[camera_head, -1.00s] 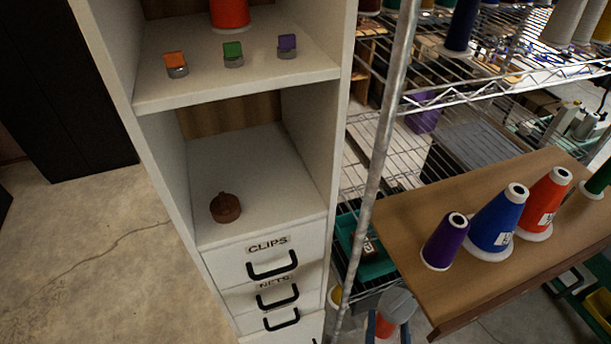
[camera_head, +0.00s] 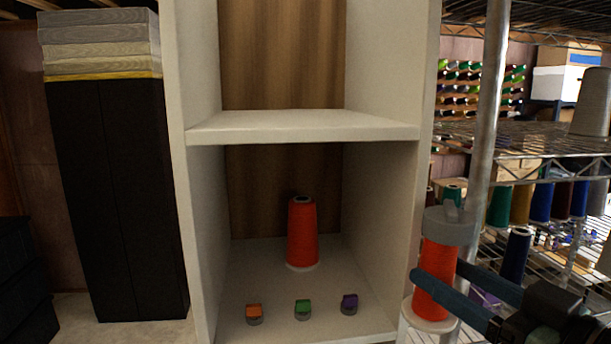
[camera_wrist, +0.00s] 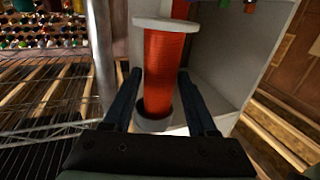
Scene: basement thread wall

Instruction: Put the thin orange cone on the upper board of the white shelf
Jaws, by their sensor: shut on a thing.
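My gripper (camera_head: 438,270) is shut on a slim orange-red cone (camera_head: 432,296) at the right of the head view, just outside the shelf's right side wall. The cone is upright, with a white base and a grey cap-like piece at its top. In the wrist view the cone (camera_wrist: 163,60) stands between the two fingers. The white shelf (camera_head: 200,200) fills the middle of the head view. Its upper board (camera_head: 305,127) is bare where visible and lies higher than the held cone.
Another orange-red cone (camera_head: 302,235) stands in the compartment below the upper board, behind an orange clip (camera_head: 254,314), a green clip (camera_head: 303,309) and a purple clip (camera_head: 349,304). A metal post (camera_head: 486,130) and wire rack with thread cones are close at right.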

